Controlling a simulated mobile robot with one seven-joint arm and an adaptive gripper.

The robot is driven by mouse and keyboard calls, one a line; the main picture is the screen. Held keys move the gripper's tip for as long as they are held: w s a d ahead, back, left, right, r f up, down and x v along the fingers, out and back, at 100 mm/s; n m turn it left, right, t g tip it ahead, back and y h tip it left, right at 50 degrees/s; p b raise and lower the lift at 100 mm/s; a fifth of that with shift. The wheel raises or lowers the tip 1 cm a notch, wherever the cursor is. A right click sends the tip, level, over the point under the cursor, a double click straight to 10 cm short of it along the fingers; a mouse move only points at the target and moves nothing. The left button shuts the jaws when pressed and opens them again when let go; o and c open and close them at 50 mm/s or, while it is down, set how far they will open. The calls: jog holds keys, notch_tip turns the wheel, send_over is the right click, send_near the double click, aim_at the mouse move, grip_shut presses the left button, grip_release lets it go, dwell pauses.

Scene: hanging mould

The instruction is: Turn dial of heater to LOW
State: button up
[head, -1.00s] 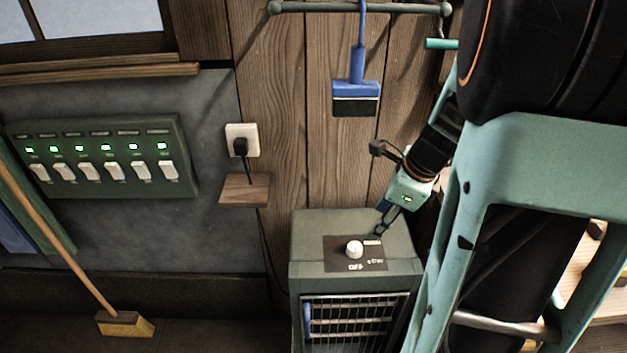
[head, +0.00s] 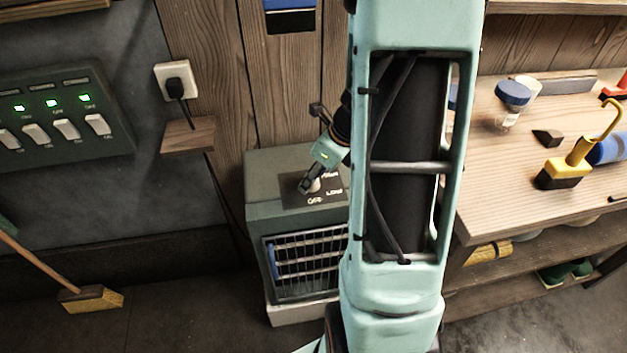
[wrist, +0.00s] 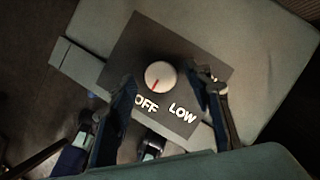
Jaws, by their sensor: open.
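The heater (head: 285,165) is a grey-green box with a front grille, standing on the floor by the wooden wall. Its dial (wrist: 160,75) is a white round knob on a dark panel (wrist: 140,42) on the heater's top. The red mark on the dial points towards OFF; LOW is printed to the right of OFF. My gripper (head: 306,186) is over the panel, open, and partly covers the dial in the head view. In the wrist view its two fingers stand on either side of the dial, with gaps showing. A further label is partly hidden by the right finger.
A wooden workbench (head: 480,190) with jars and tools stands to the right. A switch panel (head: 60,120) and a socket with a plug (head: 175,85) are on the left wall. A broom (head: 90,298) leans at lower left.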

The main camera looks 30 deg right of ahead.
jog(key=shift+w+a+f, duration=0.1)
jog(key=shift+f, duration=0.25)
jog(key=shift+c, duration=0.4)
jog(key=c, duration=1.1)
jog(key=shift+o, duration=0.2)
